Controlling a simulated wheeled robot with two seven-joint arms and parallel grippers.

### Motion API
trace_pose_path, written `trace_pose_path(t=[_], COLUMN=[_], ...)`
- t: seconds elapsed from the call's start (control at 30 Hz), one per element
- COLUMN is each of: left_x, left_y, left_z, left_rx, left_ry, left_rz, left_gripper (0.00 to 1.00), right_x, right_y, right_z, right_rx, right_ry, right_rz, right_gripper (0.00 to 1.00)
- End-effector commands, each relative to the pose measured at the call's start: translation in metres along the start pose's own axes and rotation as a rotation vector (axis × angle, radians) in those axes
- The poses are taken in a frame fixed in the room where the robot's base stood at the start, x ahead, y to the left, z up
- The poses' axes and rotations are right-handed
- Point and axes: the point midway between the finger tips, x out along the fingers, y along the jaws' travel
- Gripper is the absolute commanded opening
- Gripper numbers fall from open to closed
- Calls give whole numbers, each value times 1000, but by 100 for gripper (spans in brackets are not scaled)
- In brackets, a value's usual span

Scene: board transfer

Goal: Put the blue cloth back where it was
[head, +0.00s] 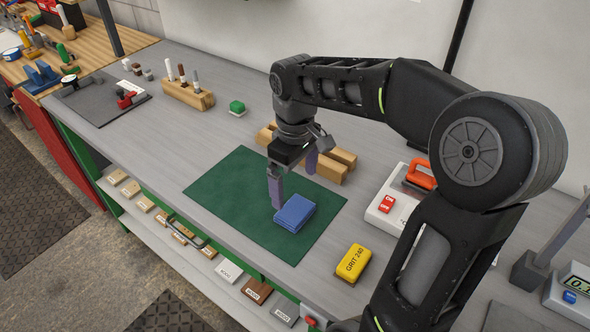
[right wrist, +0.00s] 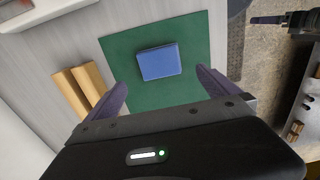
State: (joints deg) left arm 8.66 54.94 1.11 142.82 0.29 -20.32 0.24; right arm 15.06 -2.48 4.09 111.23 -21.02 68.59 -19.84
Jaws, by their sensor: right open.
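The folded blue cloth (head: 295,213) lies on the green mat (head: 225,190), right of the mat's middle in the head view. In the right wrist view the cloth (right wrist: 160,62) lies flat on the mat (right wrist: 190,22), ahead of the fingers. My right gripper (head: 292,180) is open and empty above the mat. One fingertip appears close to the cloth's left edge in the head view; whether it touches I cannot tell. In the right wrist view clear space shows between the fingers (right wrist: 160,90) and the cloth.
Wooden blocks (head: 335,165) lie behind the mat. A yellow GRIT 240 block (head: 353,263) is at its right, near a white switch box (head: 390,210) with an orange handle. The mat's left part is clear.

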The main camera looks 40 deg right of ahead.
Motion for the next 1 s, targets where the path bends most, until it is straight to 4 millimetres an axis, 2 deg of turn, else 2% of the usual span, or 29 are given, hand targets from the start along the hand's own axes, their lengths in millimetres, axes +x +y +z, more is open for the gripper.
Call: trace_pose_path(t=[0.1,0.3,1.0], left_x=[1,2,1], left_y=[0,0,0], left_z=[0,0,0], left_rx=[0,0,0], left_ry=[0,1,1], left_rz=[1,1,1], left_gripper=[100,100,100], right_x=[-20,-34,-34], right_y=[0,0,0], right_z=[-1,0,0], right_rx=[-1,-1,0], right_ry=[3,0,-1], right_rz=[1,0,0], right_gripper=[100,100,100])
